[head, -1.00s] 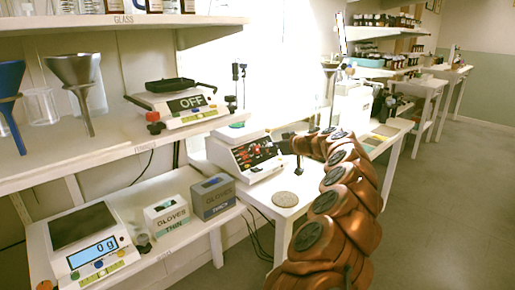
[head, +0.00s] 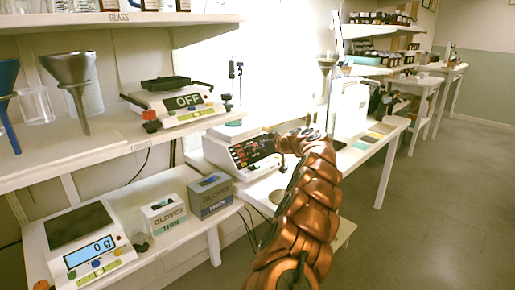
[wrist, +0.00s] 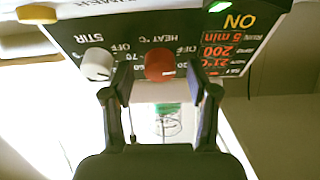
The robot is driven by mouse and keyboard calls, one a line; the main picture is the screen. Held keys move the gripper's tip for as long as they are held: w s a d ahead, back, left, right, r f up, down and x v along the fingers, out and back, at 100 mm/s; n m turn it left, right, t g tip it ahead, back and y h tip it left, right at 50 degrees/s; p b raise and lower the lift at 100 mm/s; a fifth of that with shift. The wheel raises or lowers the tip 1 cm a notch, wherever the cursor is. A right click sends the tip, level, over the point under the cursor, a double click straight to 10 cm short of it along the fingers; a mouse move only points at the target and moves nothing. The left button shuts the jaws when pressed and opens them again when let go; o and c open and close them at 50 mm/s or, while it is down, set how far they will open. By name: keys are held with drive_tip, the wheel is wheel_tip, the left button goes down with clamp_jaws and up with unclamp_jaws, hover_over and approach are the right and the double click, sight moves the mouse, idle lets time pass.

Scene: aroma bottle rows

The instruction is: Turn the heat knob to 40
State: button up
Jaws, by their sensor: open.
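The hotplate stirrer (head: 226,150) is a white unit with a black front panel, on the bench in the head view. In the wrist view its panel (wrist: 125,35) appears upside down. The red heat knob (wrist: 160,65) sits under the label HEAT °C, beside the white stir knob (wrist: 97,64). My gripper (wrist: 160,93) is open, with its two fingers spread to either side of the red knob and their tips just short of it; contact is not visible. In the head view my gripper (head: 281,152) is at the panel's right side. The knob's exact setting is unreadable.
The panel display (wrist: 222,48) shows red digits, including 200 and 5 min, near a lit green button (wrist: 218,6). Glove boxes (head: 210,195) and a scale (head: 85,245) stand left of the hotplate.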

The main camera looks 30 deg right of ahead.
drive_tip(key=shift+w+f, duration=0.1)
drive_tip(key=shift+w, duration=0.05)
drive_tip(key=shift+a, duration=0.1)
clamp_jaws()
idle(0.5)
